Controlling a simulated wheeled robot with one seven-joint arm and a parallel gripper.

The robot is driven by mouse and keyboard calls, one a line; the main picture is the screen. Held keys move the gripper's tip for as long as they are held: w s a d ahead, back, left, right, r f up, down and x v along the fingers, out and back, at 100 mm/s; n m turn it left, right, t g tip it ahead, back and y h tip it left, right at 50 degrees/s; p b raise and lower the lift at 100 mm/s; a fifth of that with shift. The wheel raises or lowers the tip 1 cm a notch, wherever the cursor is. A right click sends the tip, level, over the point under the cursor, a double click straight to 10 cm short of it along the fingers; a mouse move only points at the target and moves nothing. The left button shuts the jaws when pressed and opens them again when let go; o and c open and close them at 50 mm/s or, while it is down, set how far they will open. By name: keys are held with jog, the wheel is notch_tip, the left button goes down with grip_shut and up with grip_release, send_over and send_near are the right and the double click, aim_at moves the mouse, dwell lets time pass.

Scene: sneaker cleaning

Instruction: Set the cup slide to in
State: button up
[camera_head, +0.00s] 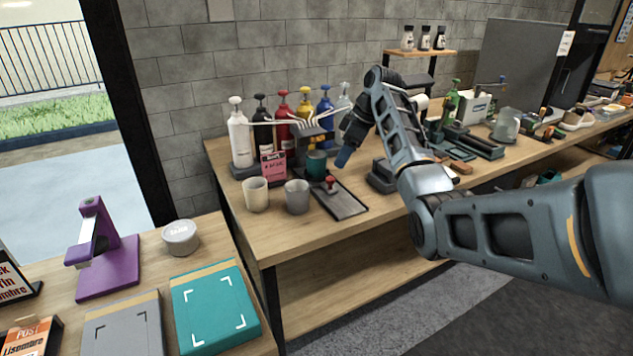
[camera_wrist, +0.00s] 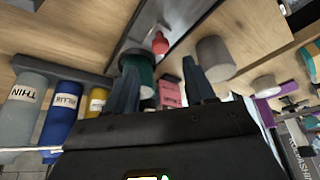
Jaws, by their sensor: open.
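The cup slide (camera_head: 345,203) is a dark flat plate on the bench with a red knob (camera_head: 332,184) standing on it. A teal cup (camera_head: 316,164) stands at the slide's back end, below the dispensers. In the wrist view the slide (camera_wrist: 150,20), red knob (camera_wrist: 160,43) and teal cup (camera_wrist: 138,65) appear beyond the fingers, with the cup partly hidden. My gripper (camera_head: 343,156) is above the bench, just right of the teal cup and behind the knob. Its fingers (camera_wrist: 162,88) are spread and empty, apart from the knob.
A cream cup (camera_head: 255,194) and a grey cup (camera_head: 297,196) stand left of the slide. Several pump bottles (camera_head: 240,138) line the wall behind, with a pink card (camera_head: 273,167) in front. A dark block (camera_head: 382,178) lies to the right. The bench front is clear.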

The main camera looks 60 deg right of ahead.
aim_at(332, 178)
jog(key=x, duration=0.7)
jog(key=shift+w+a+f, duration=0.1)
jog(key=shift+w+f, duration=0.1)
jog(key=shift+f, duration=0.05)
grip_shut()
dwell(0.3)
